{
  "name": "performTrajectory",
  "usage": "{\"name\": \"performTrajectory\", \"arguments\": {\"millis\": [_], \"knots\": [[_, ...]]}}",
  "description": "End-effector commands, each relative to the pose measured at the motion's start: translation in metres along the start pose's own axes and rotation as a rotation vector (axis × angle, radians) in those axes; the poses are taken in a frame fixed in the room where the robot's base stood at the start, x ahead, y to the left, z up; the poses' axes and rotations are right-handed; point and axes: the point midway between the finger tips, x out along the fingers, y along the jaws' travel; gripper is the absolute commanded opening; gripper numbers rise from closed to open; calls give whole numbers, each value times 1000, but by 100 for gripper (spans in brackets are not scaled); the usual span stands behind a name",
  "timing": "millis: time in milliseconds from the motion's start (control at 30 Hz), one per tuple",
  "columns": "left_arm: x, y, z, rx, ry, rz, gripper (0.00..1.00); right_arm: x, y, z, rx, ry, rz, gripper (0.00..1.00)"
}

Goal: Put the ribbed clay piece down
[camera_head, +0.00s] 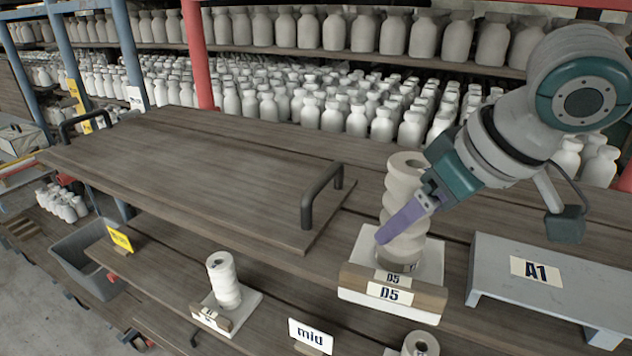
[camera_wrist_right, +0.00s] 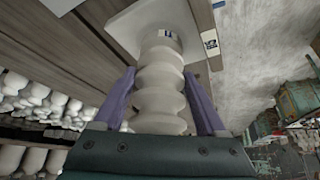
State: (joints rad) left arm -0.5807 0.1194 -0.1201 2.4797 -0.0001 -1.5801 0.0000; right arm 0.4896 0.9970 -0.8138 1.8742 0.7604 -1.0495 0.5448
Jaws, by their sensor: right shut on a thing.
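The ribbed clay piece (camera_head: 404,180) is a pale, upright, wavy cylinder with a hole in its top and a D5 label low on it. My right gripper (camera_head: 402,222) is shut on it, its purple fingers on either side of the ribs. The wrist view shows the same piece (camera_wrist_right: 160,88) between both fingers. Its lower end is over a white slab (camera_head: 432,262), behind a wooden block marked D5 (camera_head: 390,292). I cannot tell for sure whether it rests on the slab. My left gripper is not in view.
A grey stand marked A1 (camera_head: 500,262) is close on the right. A wooden board with black handles (camera_head: 200,165) lies to the left. A smaller ribbed piece (camera_head: 222,278) stands on the lower shelf by a "mid" sign (camera_head: 311,336). Many pale bottles (camera_head: 330,108) fill the shelves behind.

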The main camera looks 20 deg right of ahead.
Motion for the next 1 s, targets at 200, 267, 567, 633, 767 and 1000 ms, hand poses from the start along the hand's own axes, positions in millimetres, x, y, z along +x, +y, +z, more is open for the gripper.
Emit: {"name": "performTrajectory", "arguments": {"millis": [200, 267, 567, 633, 767, 1000], "knots": [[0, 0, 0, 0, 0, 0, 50, 2, 0, 1, 0, 0, 0, 75], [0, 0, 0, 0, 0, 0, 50, 2, 0, 1, 0, 0, 1, 82], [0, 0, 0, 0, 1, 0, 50, 2, 0, 1, 0, 0, 0, 100], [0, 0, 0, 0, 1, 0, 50, 2, 0, 1, 0, 0, 0, 100], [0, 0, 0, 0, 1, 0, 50, -4, 1, -1, -1, 1, 1, 100], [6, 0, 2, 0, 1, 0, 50, -46, 2, 0, -3, 4, 3, 100]]}}
